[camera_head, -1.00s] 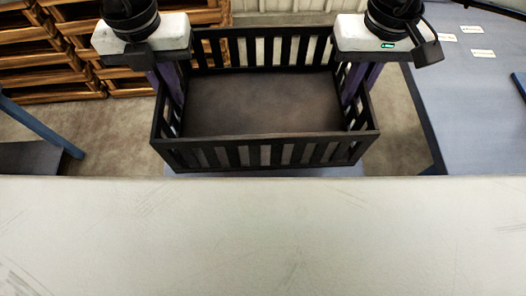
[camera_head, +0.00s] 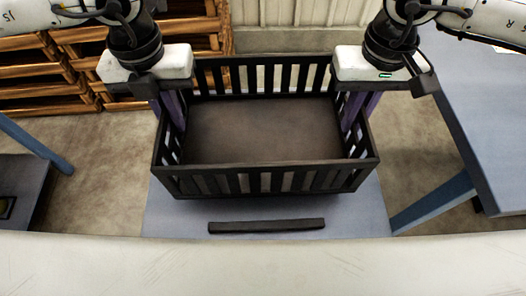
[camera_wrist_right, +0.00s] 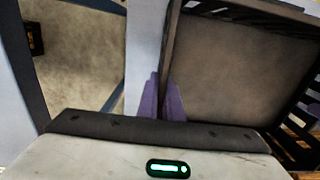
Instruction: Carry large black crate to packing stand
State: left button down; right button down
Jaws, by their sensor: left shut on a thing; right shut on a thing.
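The large black crate (camera_head: 265,181) is slatted and empty, held level between my two grippers in the head view. My left gripper (camera_head: 172,118) is shut on the crate's left end wall. My right gripper (camera_head: 357,115) is shut on its right end wall. The right wrist view also shows the crate (camera_wrist_right: 240,65) with purple fingers at its wall. Below the crate in the head view is a blue-grey flat surface (camera_head: 170,222) with a dark bar (camera_head: 266,226) along it. I cannot tell whether this surface is the packing stand.
A blue-grey table (camera_head: 490,120) stands at the right with a blue leg. Stacked wooden crates (camera_head: 60,80) are at the back left. Another dark-topped stand (camera_head: 18,185) is at the left edge. A pale surface crosses the bottom. Concrete floor shows between them.

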aim_at(343, 141)
pick_arm(q)
jog(key=shift+a+f, duration=0.15)
jog(key=shift+a, duration=0.05)
pick_arm(e)
jog(key=shift+d+f, duration=0.2)
